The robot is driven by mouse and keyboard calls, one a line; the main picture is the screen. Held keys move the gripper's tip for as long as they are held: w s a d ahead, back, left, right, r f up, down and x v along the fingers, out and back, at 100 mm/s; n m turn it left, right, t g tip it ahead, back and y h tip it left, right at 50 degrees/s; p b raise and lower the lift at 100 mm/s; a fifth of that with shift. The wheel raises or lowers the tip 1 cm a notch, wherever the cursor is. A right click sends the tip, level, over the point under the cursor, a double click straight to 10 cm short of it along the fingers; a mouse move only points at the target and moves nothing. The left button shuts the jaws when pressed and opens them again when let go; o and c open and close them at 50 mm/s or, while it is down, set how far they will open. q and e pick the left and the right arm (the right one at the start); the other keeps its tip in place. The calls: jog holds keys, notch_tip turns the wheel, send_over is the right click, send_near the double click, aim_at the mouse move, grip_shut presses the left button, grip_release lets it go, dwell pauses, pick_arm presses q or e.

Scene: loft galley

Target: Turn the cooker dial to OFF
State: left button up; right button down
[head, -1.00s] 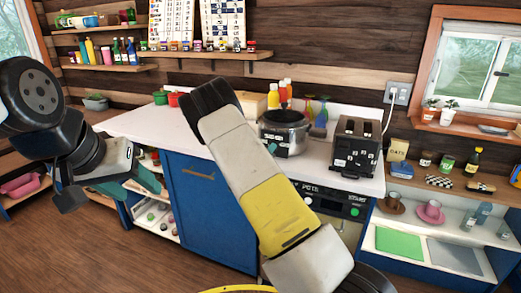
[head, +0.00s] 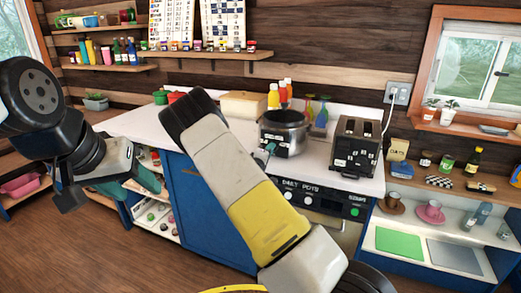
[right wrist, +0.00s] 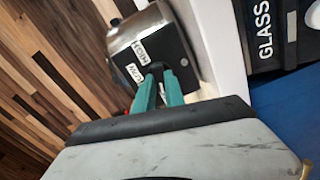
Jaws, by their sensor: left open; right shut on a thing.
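The cooker (head: 284,128) is a round silver pot with a dark front panel, standing on the white counter. In the right wrist view its panel (right wrist: 178,48) carries small white labels; one looks like HIGH, and the other is hard to read. My right gripper (right wrist: 161,80) is shut on the dark dial (right wrist: 155,68) at the panel; the teal fingers hide most of it, so its setting cannot be read. In the head view my right gripper (head: 270,148) shows only as a teal tip at the cooker's front. My left gripper (head: 146,178) is open and empty, left of the counter.
A black toaster (head: 356,146) stands right of the cooker. Several sauce and spray bottles (head: 279,95) and a cream box (head: 244,105) stand behind it. A control panel with knobs (head: 318,198) is below the counter front. My right forearm covers part of the counter.

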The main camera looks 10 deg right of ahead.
jog(key=shift+f, duration=0.1)
jog(key=c, duration=1.4)
grip_release()
jog(key=v, duration=0.8)
jog(key=shift+w, duration=0.1)
